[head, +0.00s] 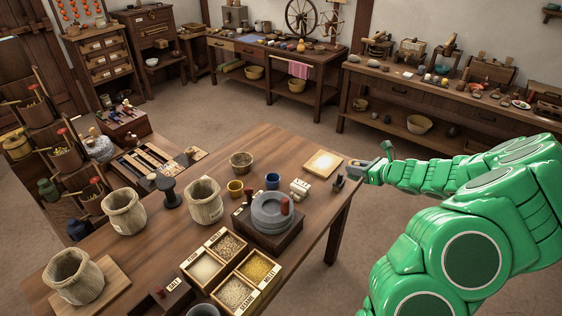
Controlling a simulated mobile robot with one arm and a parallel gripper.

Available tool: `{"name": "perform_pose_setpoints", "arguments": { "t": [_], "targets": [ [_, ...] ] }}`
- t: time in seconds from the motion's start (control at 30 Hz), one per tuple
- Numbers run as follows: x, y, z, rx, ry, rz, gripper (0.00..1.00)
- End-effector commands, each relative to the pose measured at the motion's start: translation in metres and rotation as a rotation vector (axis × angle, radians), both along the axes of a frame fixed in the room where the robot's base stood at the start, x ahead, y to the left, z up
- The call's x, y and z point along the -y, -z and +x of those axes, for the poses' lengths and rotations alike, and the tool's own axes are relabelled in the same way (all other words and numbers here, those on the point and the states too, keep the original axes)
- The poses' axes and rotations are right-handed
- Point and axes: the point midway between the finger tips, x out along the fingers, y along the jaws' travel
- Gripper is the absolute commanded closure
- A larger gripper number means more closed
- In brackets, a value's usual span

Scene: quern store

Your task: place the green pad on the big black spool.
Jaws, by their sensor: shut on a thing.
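My gripper (355,163) is at the table's far right corner, just right of a pale square board. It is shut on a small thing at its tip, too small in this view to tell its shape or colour. I cannot make out a green pad lying on the table. The gripper is well apart from the black spool, across the table from it.
Labelled grain boxes (232,272) are in front. A small dark object (339,183) stands near the right edge.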

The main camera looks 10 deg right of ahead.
Motion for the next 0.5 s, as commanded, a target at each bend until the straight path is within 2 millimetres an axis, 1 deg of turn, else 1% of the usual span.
{"name": "perform_pose_setpoints", "arguments": {
  "t": [0.17,0.27,0.37,0.5],
  "targets": [
    [-0.001,-0.001,0.000,0.000,-0.001,0.000,1.00],
    [-0.009,-0.002,0.003,0.001,-0.013,-0.001,1.00],
    [-0.026,-0.005,0.010,0.001,-0.037,-0.001,1.00],
    [-0.063,-0.012,0.023,0.001,-0.091,-0.002,1.00]
  ]
}}
